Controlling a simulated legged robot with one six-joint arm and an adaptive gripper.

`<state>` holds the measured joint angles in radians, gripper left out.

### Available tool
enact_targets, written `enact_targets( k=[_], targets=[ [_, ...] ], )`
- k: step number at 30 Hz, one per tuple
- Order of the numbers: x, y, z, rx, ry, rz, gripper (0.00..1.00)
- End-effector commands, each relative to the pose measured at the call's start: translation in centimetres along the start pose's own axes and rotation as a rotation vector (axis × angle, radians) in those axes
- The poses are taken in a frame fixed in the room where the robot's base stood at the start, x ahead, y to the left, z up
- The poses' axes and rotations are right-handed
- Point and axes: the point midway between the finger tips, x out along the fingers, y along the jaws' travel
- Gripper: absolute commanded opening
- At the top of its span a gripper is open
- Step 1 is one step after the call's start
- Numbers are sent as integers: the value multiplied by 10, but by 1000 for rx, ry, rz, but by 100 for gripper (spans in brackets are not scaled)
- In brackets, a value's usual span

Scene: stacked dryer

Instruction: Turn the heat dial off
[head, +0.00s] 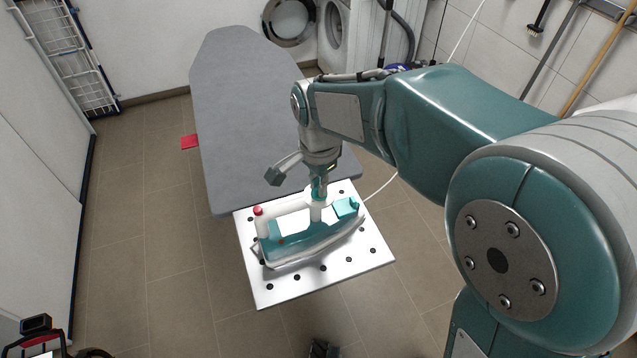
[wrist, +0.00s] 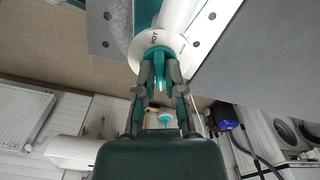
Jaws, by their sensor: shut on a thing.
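A teal and white iron (head: 310,241) rests on the metal plate (head: 273,290) at the near end of the ironing board. Its heat dial (wrist: 154,40) is a white disc with the word HOT, seen at the top centre of the wrist view. A teal pointer knob (wrist: 159,69) stands out from the disc. My gripper (wrist: 161,78) has one dark finger on each side of this knob and is shut on it. In the head view my gripper (head: 318,178) reaches down to the iron's upper side and hides most of the dial.
The grey ironing board (head: 240,110) extends behind the plate. A washing machine (head: 334,35) stands at the back. A red item (head: 189,142) lies by the board's left edge. The tiled floor (head: 150,220) to the left is mostly clear.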

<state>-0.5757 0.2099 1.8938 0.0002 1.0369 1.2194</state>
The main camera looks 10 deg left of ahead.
Motion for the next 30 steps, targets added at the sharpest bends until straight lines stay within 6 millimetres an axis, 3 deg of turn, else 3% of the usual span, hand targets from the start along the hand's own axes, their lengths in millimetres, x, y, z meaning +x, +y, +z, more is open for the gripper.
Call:
enact_targets(
  k=[15, 30],
  targets=[
    [1, 0, 0, 337, 0, 1, 0],
    [1, 1, -1, 399, 0, 2, 0]
  ],
)
